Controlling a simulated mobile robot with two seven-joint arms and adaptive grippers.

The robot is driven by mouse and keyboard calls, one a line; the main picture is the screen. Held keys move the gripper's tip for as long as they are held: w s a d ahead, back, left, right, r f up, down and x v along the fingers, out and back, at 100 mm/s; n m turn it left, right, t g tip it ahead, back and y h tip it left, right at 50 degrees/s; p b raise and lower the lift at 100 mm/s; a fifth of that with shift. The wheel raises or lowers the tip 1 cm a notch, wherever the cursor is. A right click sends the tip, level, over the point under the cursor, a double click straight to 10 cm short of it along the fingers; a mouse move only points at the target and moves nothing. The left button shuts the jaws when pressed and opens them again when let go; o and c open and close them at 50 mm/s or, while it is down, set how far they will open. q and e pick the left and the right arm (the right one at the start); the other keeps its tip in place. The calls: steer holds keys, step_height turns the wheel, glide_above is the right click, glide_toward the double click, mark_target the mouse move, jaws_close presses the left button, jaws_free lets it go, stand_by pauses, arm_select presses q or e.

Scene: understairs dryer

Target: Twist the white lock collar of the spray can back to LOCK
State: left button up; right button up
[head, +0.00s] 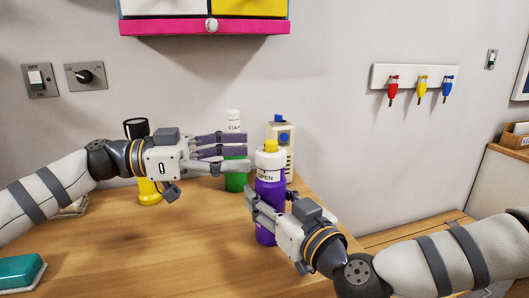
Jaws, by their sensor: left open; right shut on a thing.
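The spray can (269,187) is purple and stands upright on the wooden table. It has a white lock collar (270,160) and a yellow top (270,146). Black lettering reading OPEN faces me just below the collar. My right gripper (262,197) is shut on the can's purple body, below the collar, and hides part of it. My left gripper (247,153) is open, with its fingers pointing right. Its fingertips are just left of the collar; I cannot tell whether they touch it.
A green bottle with a white top (233,122) stands behind my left fingers. A pale box with blue parts (282,133) stands close behind the can. A yellow and black object (149,192) is partly behind my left arm. A teal sponge (18,270) lies front left. The front middle table is clear.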

arm_select(q)
steer(key=a, duration=0.6)
steer(key=shift+s, duration=0.45)
arm_select(e)
steer(key=o, duration=1.5)
steer(key=shift+c, duration=0.2)
